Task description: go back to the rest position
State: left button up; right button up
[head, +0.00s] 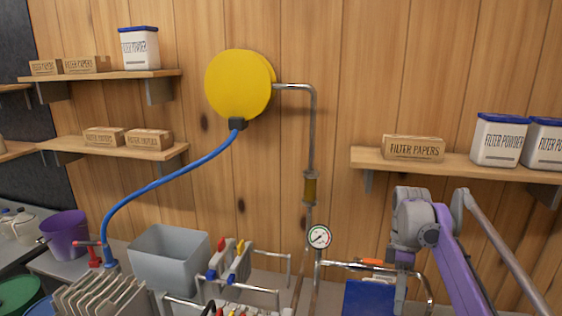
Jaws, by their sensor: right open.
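My right arm comes in from the lower right, purple and grey. Its wrist is bent over and my right gripper (401,288) points down, beside a blue flat-sided item (369,297) at the bottom of the view. The gripper is small here and partly cut by the lower edge. It is open, and I see nothing held in it. I cannot tell whether it touches the metal pipe or the blue item close to it. My left gripper is not in view.
A pressure gauge (319,237) and a pipe with an orange handle (372,262) stand left of the gripper. A shelf (457,165) with filter papers (413,148) and filter powder (499,140) is above it. A grey bin (169,262) and a blue hose (150,186) are farther left.

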jog(key=s+a+f+m+t, duration=0.4)
jog(key=s+f+m, duration=0.2)
jog(key=s, duration=0.4)
jog(key=s+a+f+m+t, duration=0.5)
jog(key=s+f+m, duration=0.2)
jog(key=s+f, duration=0.2)
jog(key=shift+s+a+t+h, duration=0.15)
jog(key=shift+s+t+h, duration=0.2)
jog(key=shift+s, duration=0.4)
